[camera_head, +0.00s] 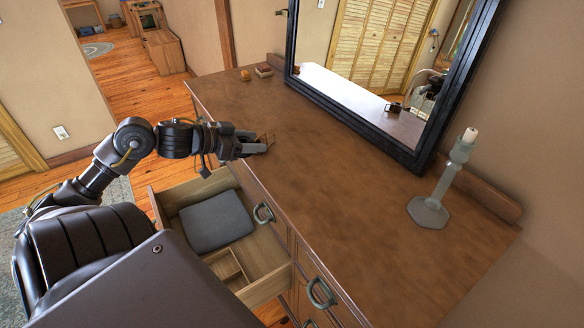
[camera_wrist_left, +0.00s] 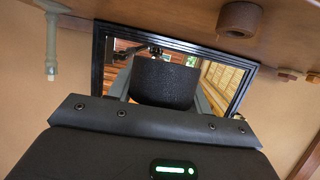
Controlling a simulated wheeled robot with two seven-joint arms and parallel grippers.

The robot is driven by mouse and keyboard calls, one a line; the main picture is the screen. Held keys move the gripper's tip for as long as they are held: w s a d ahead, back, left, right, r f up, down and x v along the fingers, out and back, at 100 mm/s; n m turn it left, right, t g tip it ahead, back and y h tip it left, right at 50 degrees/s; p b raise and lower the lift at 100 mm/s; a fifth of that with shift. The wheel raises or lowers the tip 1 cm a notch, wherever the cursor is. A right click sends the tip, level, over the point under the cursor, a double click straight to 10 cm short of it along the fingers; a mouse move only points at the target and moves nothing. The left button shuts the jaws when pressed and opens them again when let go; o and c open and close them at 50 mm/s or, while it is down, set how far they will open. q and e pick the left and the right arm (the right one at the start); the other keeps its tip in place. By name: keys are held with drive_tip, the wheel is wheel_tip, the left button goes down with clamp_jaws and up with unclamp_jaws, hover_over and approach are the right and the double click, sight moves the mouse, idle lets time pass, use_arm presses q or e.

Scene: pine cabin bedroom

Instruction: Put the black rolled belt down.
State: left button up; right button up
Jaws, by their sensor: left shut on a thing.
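My left gripper (camera_head: 254,146) reaches over the front part of the brown dresser top (camera_head: 330,190), above the rear of the open drawer's side. It is shut on the black rolled belt, which shows in the left wrist view as a dark textured roll (camera_wrist_left: 163,82) between the two fingers. In the head view the belt is small and dark against the dark fingers. A thin brown outline shows just beyond the fingertips; I cannot tell what it is. Whether the belt touches the dresser top is unclear. My right gripper is not in view.
An open drawer (camera_head: 279,284) holds a folded grey cloth (camera_head: 215,220) and a small wooden divider. A candlestick (camera_head: 430,205) stands at the right, before a black-framed mirror (camera_head: 390,140). The dresser's middle is clear.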

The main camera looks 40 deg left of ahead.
use_arm(q)
drive_tip(key=shift+n+y, duration=0.5)
drive_tip(key=a+r, duration=0.3)
drive_tip(key=shift+w+a+r, duration=0.1)
drive_tip(key=shift+a+r, duration=0.2)
drive_tip(key=shift+a, duration=0.05)
drive_tip(key=shift+d, duration=0.1)
drive_tip(key=b, duration=0.2)
hover_over(293, 178)
drive_tip(key=a, duration=0.1)
drive_tip(key=f, duration=0.8)
drive_tip(key=shift+s+a+f, duration=0.2)
drive_tip(key=shift+s, duration=0.05)
drive_tip(key=shift+w+d+f, duration=0.15)
drive_tip(key=shift+d+f, duration=0.3)
drive_tip(key=shift+f, duration=0.15)
drive_tip(key=shift+w+d+f, duration=0.15)
drive_tip(key=shift+d+f, duration=0.05)
drive_tip(key=shift+f, duration=1.35)
